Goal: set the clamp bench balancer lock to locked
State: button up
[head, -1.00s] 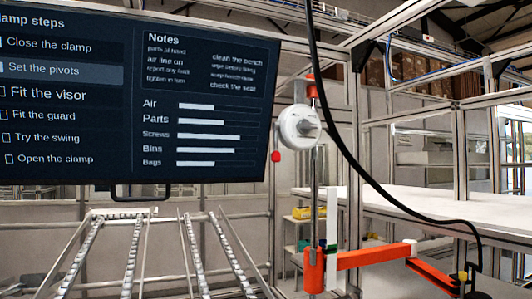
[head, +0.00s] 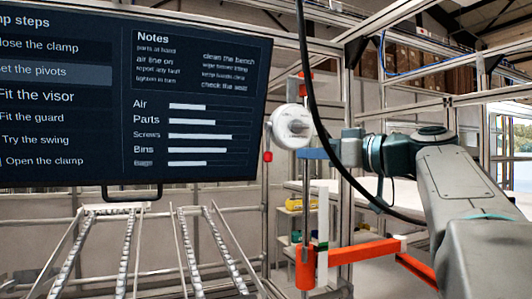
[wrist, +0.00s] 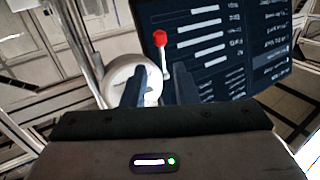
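The balancer is a white round drum (head: 291,126) on an upright pole, left of centre-right in the head view. It also shows in the wrist view (wrist: 127,80). Its lock looks to be a short lever with a red knob (head: 268,156), hanging down at the drum's left side. In the wrist view the red knob (wrist: 160,38) stands beyond my fingertips, with its thin stem between their lines. My gripper (head: 303,153) is at the drum's lower right in the head view. Its two dark fingers (wrist: 160,76) are apart with nothing held. Contact with the drum cannot be told.
A large screen (head: 130,100) stands close on the left. A black cable (head: 318,125) hangs in front of the pole and my arm. An orange arm (head: 365,252) sticks out below. Sloped roller rails (head: 125,255) stand under the screen.

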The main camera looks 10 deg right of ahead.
aim_at(268, 151)
jog(key=p+x, duration=0.4)
jog(key=x, duration=0.7)
jog(key=shift+a, duration=0.15)
jog(key=shift+w+a, duration=0.25)
jog(key=shift+w, duration=0.1)
grip_shut()
